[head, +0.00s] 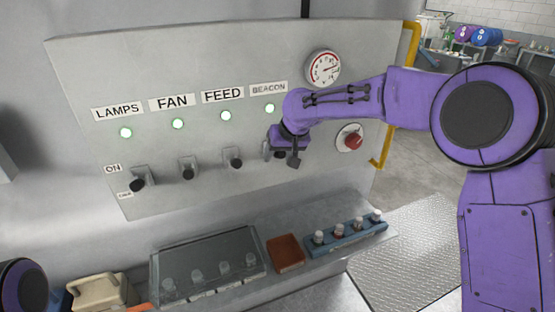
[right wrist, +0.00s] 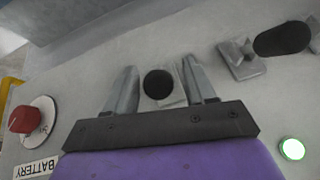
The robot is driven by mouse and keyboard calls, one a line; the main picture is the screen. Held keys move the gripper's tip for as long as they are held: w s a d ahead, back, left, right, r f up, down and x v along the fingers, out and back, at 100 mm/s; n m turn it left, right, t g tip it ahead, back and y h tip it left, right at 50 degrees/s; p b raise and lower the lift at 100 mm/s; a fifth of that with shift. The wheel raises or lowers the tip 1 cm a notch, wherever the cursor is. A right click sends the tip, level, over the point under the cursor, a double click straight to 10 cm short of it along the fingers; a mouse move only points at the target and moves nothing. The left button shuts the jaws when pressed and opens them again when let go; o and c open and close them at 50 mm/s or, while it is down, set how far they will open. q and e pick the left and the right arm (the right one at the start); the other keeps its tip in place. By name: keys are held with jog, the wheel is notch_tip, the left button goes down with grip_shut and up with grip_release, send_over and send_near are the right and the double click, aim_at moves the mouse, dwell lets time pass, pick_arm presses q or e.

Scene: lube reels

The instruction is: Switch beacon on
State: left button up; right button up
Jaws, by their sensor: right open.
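The beacon switch is a dark round knob (right wrist: 158,84) on a pale base, seen nearly end-on in the right wrist view. My right gripper (right wrist: 161,82) is open, with one finger on each side of the knob. I cannot tell whether either finger touches it. In the head view the right gripper (head: 283,151) covers most of this switch below the BEACON label (head: 268,89). The green beacon lamp (head: 270,107) is lit. The switch's exact lever position is hard to tell. My left gripper is not in view.
The feed switch (head: 233,157), fan switch (head: 188,169) and lamps switch (head: 138,180) stand left of the beacon switch, under lit green lamps. A shelf below holds a red-brown tray (head: 285,252).

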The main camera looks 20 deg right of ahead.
jog(key=a+b+v, duration=0.1)
jog(key=v, duration=0.7)
jog(key=shift+d+r+b, duration=0.2)
jog(key=shift+d+b, duration=0.2)
jog(key=shift+d, duration=0.1)
jog(key=shift+s, duration=0.15)
